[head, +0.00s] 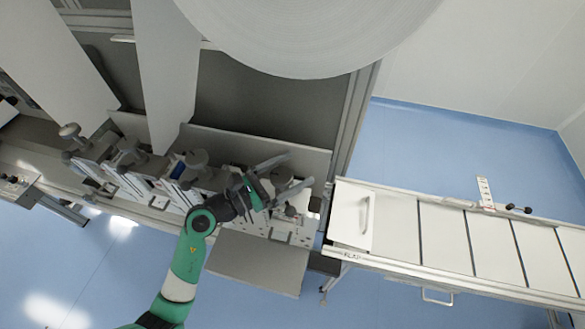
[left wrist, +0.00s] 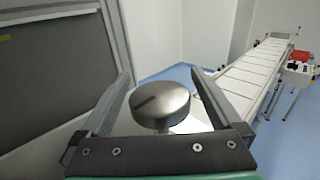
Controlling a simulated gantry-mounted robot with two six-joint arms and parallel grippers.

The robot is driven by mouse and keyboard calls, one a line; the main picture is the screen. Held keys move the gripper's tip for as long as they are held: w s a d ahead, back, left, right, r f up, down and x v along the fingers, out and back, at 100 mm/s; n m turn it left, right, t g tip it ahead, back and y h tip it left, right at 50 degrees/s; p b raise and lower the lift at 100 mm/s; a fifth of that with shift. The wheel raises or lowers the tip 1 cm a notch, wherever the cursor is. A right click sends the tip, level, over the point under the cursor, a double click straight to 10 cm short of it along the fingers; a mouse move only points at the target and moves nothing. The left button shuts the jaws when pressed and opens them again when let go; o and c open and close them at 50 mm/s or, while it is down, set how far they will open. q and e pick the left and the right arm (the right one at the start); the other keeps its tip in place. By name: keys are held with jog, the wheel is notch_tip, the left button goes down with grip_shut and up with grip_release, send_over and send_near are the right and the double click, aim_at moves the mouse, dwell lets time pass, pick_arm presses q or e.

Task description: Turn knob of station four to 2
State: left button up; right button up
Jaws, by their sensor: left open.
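A row of stations with round grey knobs runs along the machine in the head view. The rightmost knob (head: 281,175) lies between the fingers of my left gripper (head: 299,168). In the left wrist view the same knob (left wrist: 160,110) is a wide metal disc with a dark line on its top, toward the left. My left gripper (left wrist: 160,75) is open, with one finger on each side of the knob and a visible gap to it on both sides. I cannot read any scale or number. My right gripper is in neither view.
Other knobs stand to the left, one (head: 196,158) close beside my left arm. A large white roll (head: 310,30) hangs above. A grey panel (left wrist: 60,70) rises left of the gripper. A white conveyor (head: 395,225) extends right over blue floor.

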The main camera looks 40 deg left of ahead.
pick_arm(q)
jog(key=shift+w, duration=0.1)
jog(key=c, duration=1.4)
jog(key=shift+d+f+m+g+h+b, duration=0.1)
jog(key=shift+f+m+g+h+b, duration=0.15)
jog(key=shift+m+h+b, duration=0.65)
jog(key=m+g+h+b, duration=0.1)
jog(key=h, duration=0.1)
jog(key=m+g+h+b, duration=0.1)
jog(key=h, duration=0.1)
jog(key=shift+s+d+m+g+h, duration=0.2)
jog(key=shift+d+m+g+h, duration=0.05)
jog(key=shift+d+m+h, duration=0.15)
jog(key=shift+s+d+r+m+g+h+b, duration=0.1)
jog(key=shift+d+r+m+g+h+b, duration=0.1)
jog(key=shift+m+g+h+b, duration=0.15)
jog(key=o, duration=1.4)
jog(key=b+v, duration=0.1)
jog(key=v, duration=1)
jog(key=shift+s+a, duration=0.25)
jog(key=shift+s, duration=0.05)
